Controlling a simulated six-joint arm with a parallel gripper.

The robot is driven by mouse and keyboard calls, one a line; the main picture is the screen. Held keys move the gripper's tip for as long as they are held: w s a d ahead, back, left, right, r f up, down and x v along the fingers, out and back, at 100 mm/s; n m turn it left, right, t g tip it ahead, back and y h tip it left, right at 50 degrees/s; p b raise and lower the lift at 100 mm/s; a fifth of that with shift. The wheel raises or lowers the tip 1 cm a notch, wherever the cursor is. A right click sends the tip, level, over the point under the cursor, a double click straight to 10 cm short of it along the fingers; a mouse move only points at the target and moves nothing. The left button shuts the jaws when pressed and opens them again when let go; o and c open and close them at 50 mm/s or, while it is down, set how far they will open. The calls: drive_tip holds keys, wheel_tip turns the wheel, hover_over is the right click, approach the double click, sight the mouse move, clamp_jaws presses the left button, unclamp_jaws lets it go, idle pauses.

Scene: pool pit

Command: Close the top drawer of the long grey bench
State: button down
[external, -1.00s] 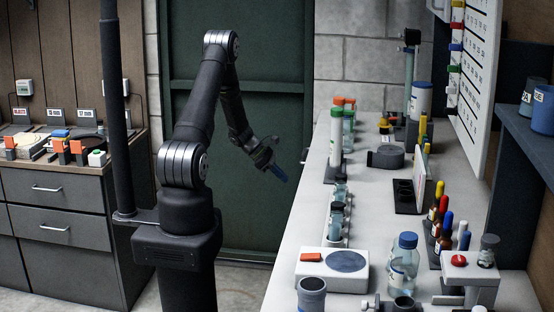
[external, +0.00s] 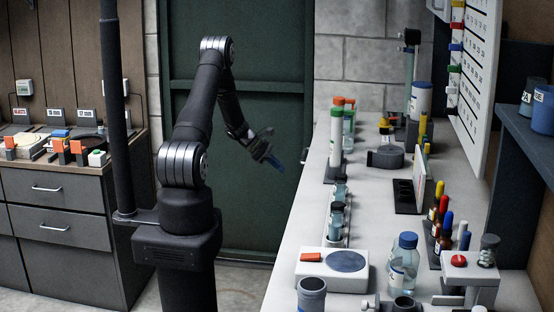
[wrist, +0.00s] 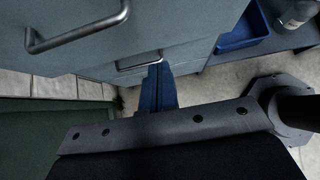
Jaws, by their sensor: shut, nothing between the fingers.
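The long grey bench (external: 290,222) runs along the right in the external view; its drawer fronts face away from that camera. In the wrist view a grey drawer front with a large metal handle (wrist: 80,28) is close at the upper left. A second handle (wrist: 140,62) lies lower down and farther off. I cannot tell how far the top drawer stands out. My gripper (external: 279,167) hangs left of the bench, in front of the green door, blue fingers pointing down and right. In the wrist view its fingers (wrist: 157,85) are together and empty, overlapping the second handle's end in the picture.
A blue tray (wrist: 243,28) and a bottle (wrist: 296,14) sit on a low shelf at the wrist view's upper right. The benchtop holds bottles, racks and a scale (external: 331,268). A separate drawer cabinet (external: 60,225) stands left. Floor between is clear.

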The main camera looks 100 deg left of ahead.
drive_tip(key=w+f, duration=0.4)
drive_tip(key=w, duration=0.4)
drive_tip(key=shift+w, duration=0.25)
